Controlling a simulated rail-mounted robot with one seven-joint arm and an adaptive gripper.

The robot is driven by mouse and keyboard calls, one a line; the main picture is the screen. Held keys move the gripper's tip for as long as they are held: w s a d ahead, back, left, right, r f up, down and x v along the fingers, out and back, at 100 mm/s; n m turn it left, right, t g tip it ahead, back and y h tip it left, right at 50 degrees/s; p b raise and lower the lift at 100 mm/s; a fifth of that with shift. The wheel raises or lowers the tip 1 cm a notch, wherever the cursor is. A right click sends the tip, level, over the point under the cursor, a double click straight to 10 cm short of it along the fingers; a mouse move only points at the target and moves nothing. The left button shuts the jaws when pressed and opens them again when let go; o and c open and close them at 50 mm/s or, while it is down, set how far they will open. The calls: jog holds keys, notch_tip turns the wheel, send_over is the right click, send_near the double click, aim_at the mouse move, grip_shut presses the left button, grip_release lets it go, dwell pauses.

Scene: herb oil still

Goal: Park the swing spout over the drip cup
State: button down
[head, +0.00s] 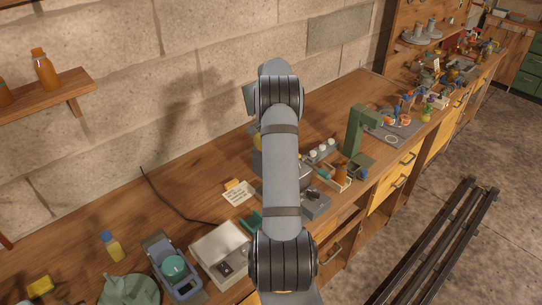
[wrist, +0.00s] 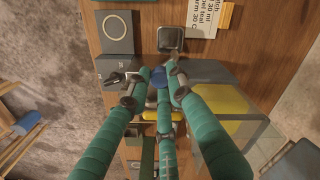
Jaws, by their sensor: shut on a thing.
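In the wrist view my gripper (wrist: 157,80) has its teal fingers closed around a small blue knob (wrist: 158,76). The knob appears to be the handle of the swing spout; the spout's tube itself is mostly hidden behind the fingers. A small square dark metal cup (wrist: 170,39), likely the drip cup, sits on the wooden bench just above the fingertips in the picture, apart from them. Whether the spout's outlet is over it cannot be told. In the head view my arm hides the gripper, the spout and the cup.
In the wrist view a grey block with a ring on top (wrist: 114,32) stands left of the cup. A printed card (wrist: 206,16) lies at upper right. A yellow part (wrist: 228,104) sits right of the fingers. In the head view a green press-like stand (head: 355,130) is right of my arm.

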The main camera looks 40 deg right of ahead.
jog(key=shift+r, duration=0.1)
jog(key=c, duration=1.6)
grip_release()
jog(key=shift+c, duration=0.2)
jog(key=shift+o, duration=0.5)
notch_tip(320, 180, up, 12)
jog(key=shift+f, duration=0.2)
notch_tip(320, 180, down, 12)
jog(key=shift+r, duration=0.1)
